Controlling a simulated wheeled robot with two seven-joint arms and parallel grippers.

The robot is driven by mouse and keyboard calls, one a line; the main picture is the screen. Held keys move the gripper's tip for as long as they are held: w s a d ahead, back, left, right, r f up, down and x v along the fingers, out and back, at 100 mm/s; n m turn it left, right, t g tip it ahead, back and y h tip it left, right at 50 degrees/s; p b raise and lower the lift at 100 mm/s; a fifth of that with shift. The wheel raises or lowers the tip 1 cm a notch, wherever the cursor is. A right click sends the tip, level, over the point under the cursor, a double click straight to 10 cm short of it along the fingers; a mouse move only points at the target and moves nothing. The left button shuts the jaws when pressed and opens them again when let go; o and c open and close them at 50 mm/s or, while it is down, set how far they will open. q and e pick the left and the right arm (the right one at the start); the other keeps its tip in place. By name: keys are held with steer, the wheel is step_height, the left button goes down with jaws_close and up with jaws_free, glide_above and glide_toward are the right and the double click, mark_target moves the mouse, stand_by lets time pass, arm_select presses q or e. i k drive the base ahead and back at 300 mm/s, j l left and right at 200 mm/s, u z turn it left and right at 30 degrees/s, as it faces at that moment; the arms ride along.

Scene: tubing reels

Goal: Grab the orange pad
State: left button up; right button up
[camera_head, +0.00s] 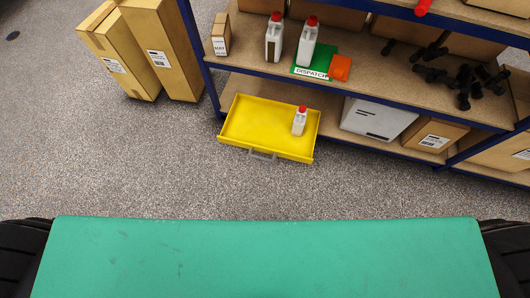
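A small orange block-like object (340,67), the only orange thing in view, sits on the shelf at the right edge of a green mat (327,57). Neither of my grippers shows in the head view, and nothing covers the orange object.
Two white red-capped bottles (274,40) (308,43) stand left of it. Black dumbbell-like parts (465,80) lie to its right. Below, an open yellow drawer (250,122) holds another bottle (299,121). Cartons (165,50) stand left. Grey floor (120,160) is clear.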

mark_target(340, 66)
steer(key=i+l+z, duration=0.15)
steer(key=l+z, duration=0.15)
steer(key=i+l+z, duration=0.35)
steer(key=l+z, duration=0.2)
steer(key=l, duration=0.1)
